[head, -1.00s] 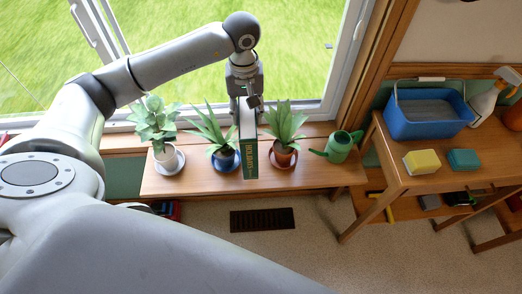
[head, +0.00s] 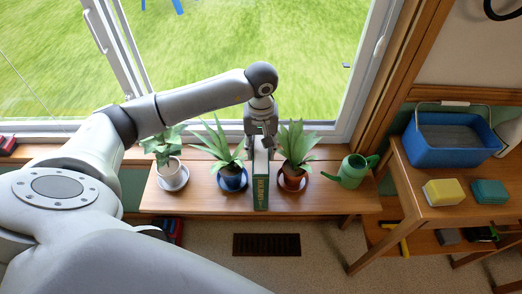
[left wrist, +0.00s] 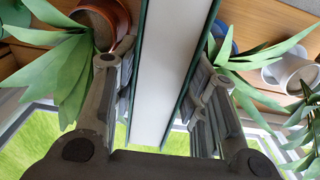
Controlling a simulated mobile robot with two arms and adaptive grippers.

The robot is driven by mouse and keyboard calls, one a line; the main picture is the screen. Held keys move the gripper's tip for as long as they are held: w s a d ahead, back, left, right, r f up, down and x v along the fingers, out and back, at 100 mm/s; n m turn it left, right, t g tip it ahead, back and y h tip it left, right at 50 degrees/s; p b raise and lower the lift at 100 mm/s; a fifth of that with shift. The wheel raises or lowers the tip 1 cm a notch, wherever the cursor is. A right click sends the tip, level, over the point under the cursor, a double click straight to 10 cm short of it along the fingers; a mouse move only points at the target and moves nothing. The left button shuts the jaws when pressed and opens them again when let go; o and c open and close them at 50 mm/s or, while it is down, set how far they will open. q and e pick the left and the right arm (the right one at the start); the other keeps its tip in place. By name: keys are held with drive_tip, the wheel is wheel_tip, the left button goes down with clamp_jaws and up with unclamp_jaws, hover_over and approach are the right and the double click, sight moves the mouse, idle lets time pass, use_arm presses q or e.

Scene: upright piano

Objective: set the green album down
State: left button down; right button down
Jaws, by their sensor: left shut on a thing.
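The green album (head: 261,186) stands upright with its lettered spine facing me, between two potted plants on the wooden bench (head: 330,200). My left gripper (head: 261,143) is shut on its upper part from above. In the left wrist view the album's pale page edges (left wrist: 168,70) and green covers run between my fingers (left wrist: 165,105). Its bottom edge is at or close to the bench top; I cannot tell if it touches. My right gripper is not in view.
The blue-potted plant (head: 233,178) is close on the left, the terracotta-potted plant (head: 294,177) close on the right. A white-potted plant (head: 171,172) and green watering can (head: 352,171) stand farther out. A side table holds a blue bucket (head: 450,155) and sponges. The window is behind.

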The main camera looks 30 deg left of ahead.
use_arm(q)
drive_tip(key=shift+f, duration=0.1)
drive_tip(key=shift+f, duration=0.15)
drive_tip(key=c, duration=0.9)
unclamp_jaws()
